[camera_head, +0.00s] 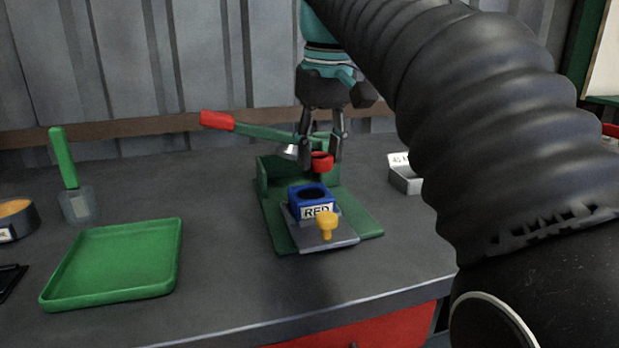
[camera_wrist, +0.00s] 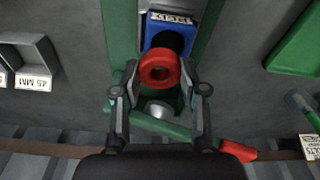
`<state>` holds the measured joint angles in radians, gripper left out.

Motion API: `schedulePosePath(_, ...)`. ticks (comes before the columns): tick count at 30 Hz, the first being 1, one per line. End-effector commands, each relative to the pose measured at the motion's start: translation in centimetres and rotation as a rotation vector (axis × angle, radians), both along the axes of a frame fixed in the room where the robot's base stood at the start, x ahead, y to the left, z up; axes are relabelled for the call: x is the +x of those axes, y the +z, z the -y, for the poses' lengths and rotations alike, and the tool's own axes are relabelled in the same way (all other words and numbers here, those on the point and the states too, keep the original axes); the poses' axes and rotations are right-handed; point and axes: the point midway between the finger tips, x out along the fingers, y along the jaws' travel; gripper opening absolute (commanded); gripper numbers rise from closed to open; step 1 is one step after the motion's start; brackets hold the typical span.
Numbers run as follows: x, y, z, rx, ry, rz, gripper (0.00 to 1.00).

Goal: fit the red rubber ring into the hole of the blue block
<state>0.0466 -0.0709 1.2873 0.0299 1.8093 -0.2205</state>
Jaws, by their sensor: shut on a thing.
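The red rubber ring (camera_head: 322,161) is held between the fingertips of my gripper (camera_head: 323,160), above and behind the blue block. In the wrist view the ring (camera_wrist: 160,69) sits between the fingertips (camera_wrist: 160,88) and covers part of the hole. The blue block (camera_head: 312,201) has a round dark hole in its top and a "RED" label on its front. It stands on a grey plate on the green press base. The block (camera_wrist: 187,33) also shows in the wrist view, beyond the ring. The ring and block are apart.
The press has a green lever with a red handle (camera_head: 217,120) and a yellow knob (camera_head: 327,225) in front. A labelled grey box (camera_head: 404,178) stands right.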

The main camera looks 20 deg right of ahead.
Motion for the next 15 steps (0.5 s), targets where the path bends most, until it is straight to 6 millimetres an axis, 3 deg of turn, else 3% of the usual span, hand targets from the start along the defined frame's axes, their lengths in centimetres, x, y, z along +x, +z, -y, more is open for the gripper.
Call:
schedulePosePath(4,0.5,-0.8,-1.1,0.0,0.001,-0.001,0.12)
schedulePosePath(15,0.5,-4.7,-1.2,0.0,-0.002,-0.002,0.12)
